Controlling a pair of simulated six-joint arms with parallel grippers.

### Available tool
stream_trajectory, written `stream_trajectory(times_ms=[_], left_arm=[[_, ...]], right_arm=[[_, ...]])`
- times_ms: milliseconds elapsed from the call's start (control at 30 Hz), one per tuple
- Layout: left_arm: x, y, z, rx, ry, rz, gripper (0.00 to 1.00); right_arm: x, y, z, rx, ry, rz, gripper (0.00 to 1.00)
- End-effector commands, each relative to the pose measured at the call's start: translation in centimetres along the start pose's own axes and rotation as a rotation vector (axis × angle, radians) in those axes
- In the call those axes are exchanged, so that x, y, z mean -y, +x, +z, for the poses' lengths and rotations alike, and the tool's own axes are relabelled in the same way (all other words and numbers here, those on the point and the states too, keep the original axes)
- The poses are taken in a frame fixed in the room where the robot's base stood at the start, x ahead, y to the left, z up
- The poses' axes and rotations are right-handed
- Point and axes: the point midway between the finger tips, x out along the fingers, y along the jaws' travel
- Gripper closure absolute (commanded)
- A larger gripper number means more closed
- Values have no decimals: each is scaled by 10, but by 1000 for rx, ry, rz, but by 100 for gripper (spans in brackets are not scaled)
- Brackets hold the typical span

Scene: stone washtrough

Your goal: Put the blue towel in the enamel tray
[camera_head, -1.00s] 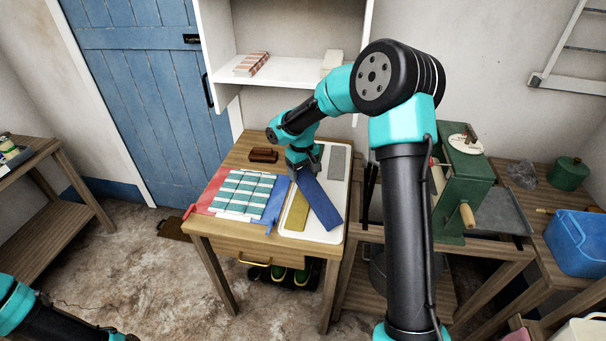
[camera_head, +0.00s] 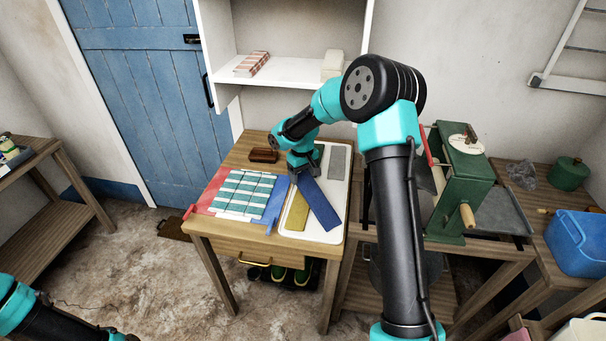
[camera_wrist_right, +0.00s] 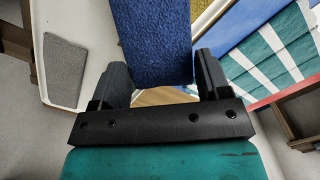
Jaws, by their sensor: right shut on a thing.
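The blue towel (camera_head: 319,204) is a flat dark blue strip lying slantwise over the white enamel tray (camera_head: 318,236) on the wooden table. I cannot tell whether its whole length rests on the tray. My right gripper (camera_head: 304,172) is shut on its far end. In the right wrist view the towel (camera_wrist_right: 155,42) sits between the two fingers of the gripper (camera_wrist_right: 163,82). A yellow towel (camera_head: 296,214) lies to its left in the tray, and a grey one (camera_head: 339,163) at the tray's far right. My left gripper is out of view.
A green machine with rollers (camera_head: 463,190) stands to the right. An open shelf (camera_head: 290,70) is above.

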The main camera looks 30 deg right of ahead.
Motion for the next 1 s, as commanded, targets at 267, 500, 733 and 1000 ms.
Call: stream_trajectory(times_ms=[267,500,733,1000], left_arm=[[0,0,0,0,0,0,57],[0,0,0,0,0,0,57],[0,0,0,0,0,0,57],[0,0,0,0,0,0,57]], right_arm=[[0,1,0,-1,-1,0,47],[0,2,0,-1,-1,0,10],[0,2,0,-1,-1,0,5],[0,-10,-1,-3,-1,1,5]])
